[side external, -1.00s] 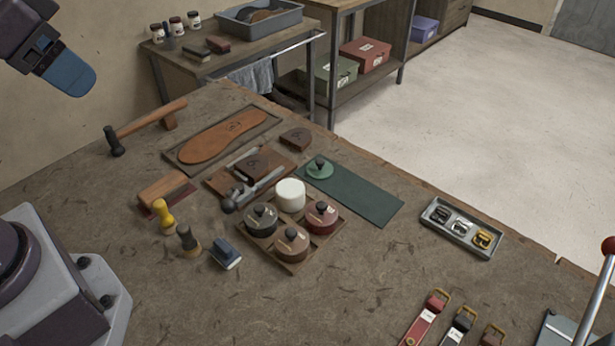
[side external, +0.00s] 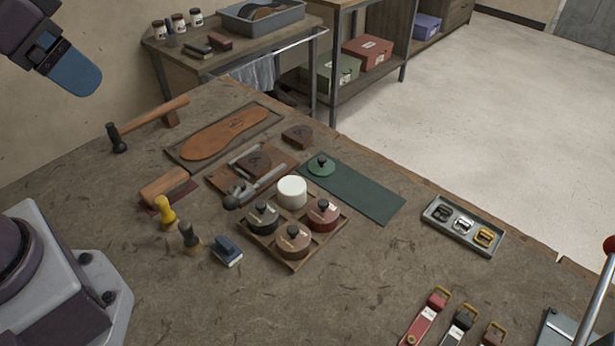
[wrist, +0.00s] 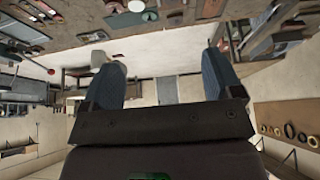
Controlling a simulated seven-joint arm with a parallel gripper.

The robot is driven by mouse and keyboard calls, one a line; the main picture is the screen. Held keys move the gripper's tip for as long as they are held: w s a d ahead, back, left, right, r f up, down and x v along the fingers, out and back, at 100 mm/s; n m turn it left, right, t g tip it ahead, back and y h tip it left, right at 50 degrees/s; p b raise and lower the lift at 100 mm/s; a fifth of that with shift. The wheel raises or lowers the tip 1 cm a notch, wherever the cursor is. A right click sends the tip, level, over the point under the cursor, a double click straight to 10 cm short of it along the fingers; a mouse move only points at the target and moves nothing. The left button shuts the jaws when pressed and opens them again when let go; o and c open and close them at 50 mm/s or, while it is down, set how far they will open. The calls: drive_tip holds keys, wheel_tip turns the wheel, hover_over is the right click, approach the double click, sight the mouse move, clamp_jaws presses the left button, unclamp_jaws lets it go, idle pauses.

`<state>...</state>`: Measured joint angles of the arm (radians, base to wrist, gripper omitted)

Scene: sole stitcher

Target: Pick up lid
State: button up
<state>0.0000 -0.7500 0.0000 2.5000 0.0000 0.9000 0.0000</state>
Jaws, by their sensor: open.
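A round green lid (side external: 322,167) with a dark knob lies on the dark green mat (side external: 372,198), at its upper left end. An open white jar (side external: 292,191) stands in the wooden tray (side external: 291,268) beside the mat. The tray also holds a black jar (side external: 262,219), a red jar (side external: 323,216) and a brown jar (side external: 292,243), each topped with a knobbed lid. My gripper (side external: 78,76) is high at the upper left, far from the lid. In the wrist view its two blue fingers are apart with nothing between them (wrist: 163,68).
A hammer (side external: 143,126), an orange sole (side external: 225,134), stamps and a brush surround the tray on the left. A buckle tray (side external: 463,227) and several straps lie to the right. The bench between the tray and the straps is clear.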

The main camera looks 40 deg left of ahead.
drive_tip(key=n+g+h, duration=0.1)
drive_tip(key=n+g, duration=0.4)
drive_tip(key=n, duration=1.5)
hover_over(322, 158)
drive_tip(key=a, duration=0.2)
wheel_tip(322, 158, down, 22)
drive_tip(key=f, duration=0.4)
drive_tip(key=d+f, duration=0.1)
drive_tip(key=f, duration=0.3)
drive_tip(key=d+f, duration=0.1)
drive_tip(key=f, duration=0.3)
drive_tip(key=shift+f, duration=0.25)
